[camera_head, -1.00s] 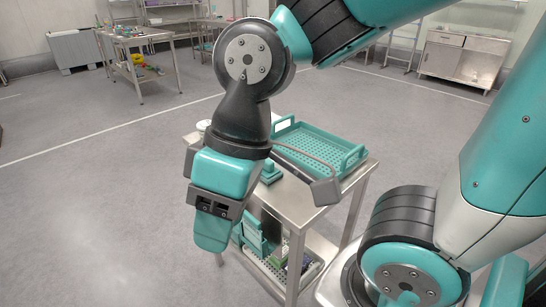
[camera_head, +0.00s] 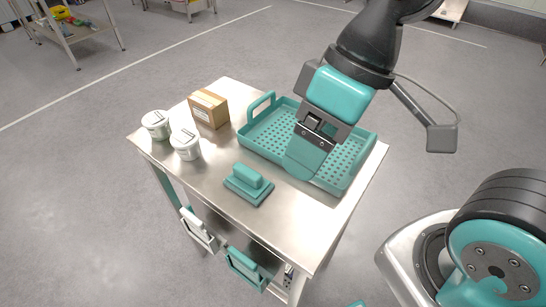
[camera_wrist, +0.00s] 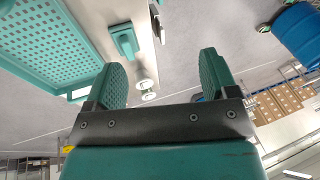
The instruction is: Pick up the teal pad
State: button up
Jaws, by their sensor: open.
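The teal pad (camera_head: 248,184), a flat block with a raised grip on top, lies on the steel table (camera_head: 290,215) near its front edge, left of the perforated teal tray. In the wrist view the pad (camera_wrist: 124,41) appears above the left finger, beside the tray. My gripper (camera_head: 303,165) hangs over the tray in the head view, to the right of the pad and apart from it. In the wrist view my gripper (camera_wrist: 161,80) is open, with nothing between its two fingers.
The teal tray (camera_head: 265,112) with raised handles fills the table's right side. Two white tubs (camera_head: 186,144) and a cardboard box (camera_head: 209,108) stand at the left and back. A white-handled item (camera_head: 197,230) and a teal one (camera_head: 246,268) hang at the table's front side.

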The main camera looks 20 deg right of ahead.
jog(key=o, duration=0.3)
jog(key=w+a+n+h+p, duration=0.2)
jog(key=w+n, duration=0.6)
jog(key=shift+w+n, duration=0.3)
jog(key=shift+w, duration=0.1)
jog(key=n+h+p, duration=0.1)
jog(key=n+h, duration=0.1)
jog(key=n, duration=0.6)
send_over(247, 170)
notch_tip(247, 170, down, 2)
notch_tip(247, 170, down, 12)
jog(key=shift+d+f+p, duration=0.1)
jog(key=shift+f+p, duration=0.15)
jog(key=shift+p, duration=0.4)
jog(key=shift+f+p, duration=0.6)
jog(key=shift+f, duration=2)
